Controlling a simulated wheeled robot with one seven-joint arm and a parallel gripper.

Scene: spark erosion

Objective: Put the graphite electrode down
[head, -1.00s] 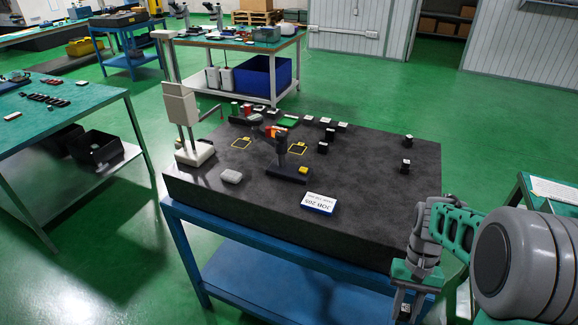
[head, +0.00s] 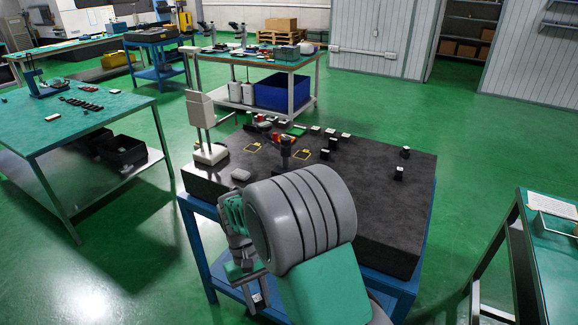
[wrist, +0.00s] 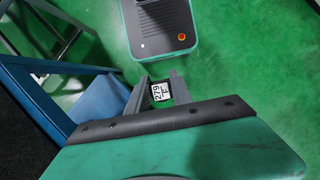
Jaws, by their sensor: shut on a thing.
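My gripper (head: 257,297) is low in front of the slab table in the head view, with my arm reaching over the slab's near edge. In the wrist view my gripper (wrist: 160,84) is shut on the graphite electrode (wrist: 161,92), a small dark block with a white label reading "279" and a letter like F. It is held above the green floor, clear of any surface. Two yellow-outlined squares, left (head: 253,148) and right (head: 302,154), are marked on the dark slab (head: 385,222).
Similar black blocks with white tops stand on the slab's right (head: 404,153) and back. A white stand (head: 208,150) is at its left corner. My arm hides the slab's front middle. Green-topped benches stand left (head: 85,110) and right (head: 545,260).

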